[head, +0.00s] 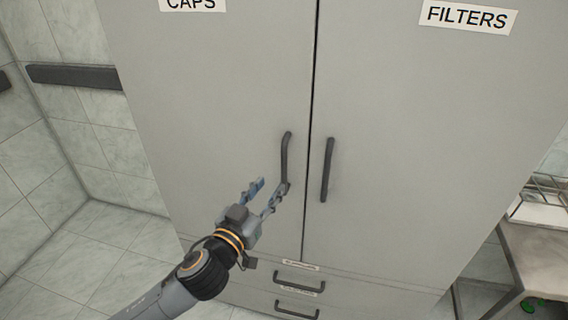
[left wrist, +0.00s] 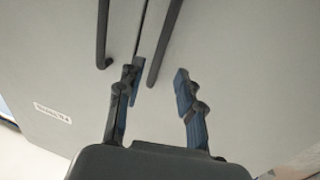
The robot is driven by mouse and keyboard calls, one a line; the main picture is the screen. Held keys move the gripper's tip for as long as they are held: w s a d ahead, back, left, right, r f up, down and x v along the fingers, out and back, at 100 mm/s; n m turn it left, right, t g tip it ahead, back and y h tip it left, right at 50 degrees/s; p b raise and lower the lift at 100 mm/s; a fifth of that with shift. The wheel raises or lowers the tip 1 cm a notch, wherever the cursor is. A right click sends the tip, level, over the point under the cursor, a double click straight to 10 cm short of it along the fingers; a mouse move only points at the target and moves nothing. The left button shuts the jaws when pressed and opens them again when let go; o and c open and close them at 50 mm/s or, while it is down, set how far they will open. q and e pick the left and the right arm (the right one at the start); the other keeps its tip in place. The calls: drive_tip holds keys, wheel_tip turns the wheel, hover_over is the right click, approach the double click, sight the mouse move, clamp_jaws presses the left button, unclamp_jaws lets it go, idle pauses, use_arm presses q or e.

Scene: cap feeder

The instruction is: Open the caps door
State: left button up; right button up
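The caps door (head: 215,90) is the left door of a tall grey cabinet, under a CAPS label (head: 192,4). It is shut, flush with the right door along the seam. Its dark bar handle (head: 286,155) stands upright near the seam. My left gripper (head: 269,190) is open and empty in front of the caps door, by the handle's lower end. In the left wrist view, the caps handle (left wrist: 166,40) ends between the two open fingers (left wrist: 156,82) in the picture. Whether it lies in depth between them, or touches the right-hand finger, I cannot tell. My right gripper is not in view.
The filters door (head: 400,130), with its own dark handle (head: 327,170), is shut on the right. Drawers with bar handles (head: 299,281) lie below. A metal table (head: 535,255) stands at the right. The tiled floor to the left is clear. A dark rail (head: 75,76) runs along the left wall.

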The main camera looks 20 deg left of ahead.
sight(283, 169)
use_arm(q)
drive_tip(key=w, duration=0.3)
drive_tip(key=w+d+p, duration=0.1)
drive_tip(key=w, duration=0.2)
drive_tip(key=w+p, duration=0.1)
drive_tip(key=w, duration=0.1)
drive_tip(key=shift+w+d, duration=0.35)
drive_tip(key=shift+w, duration=0.05)
clamp_jaws()
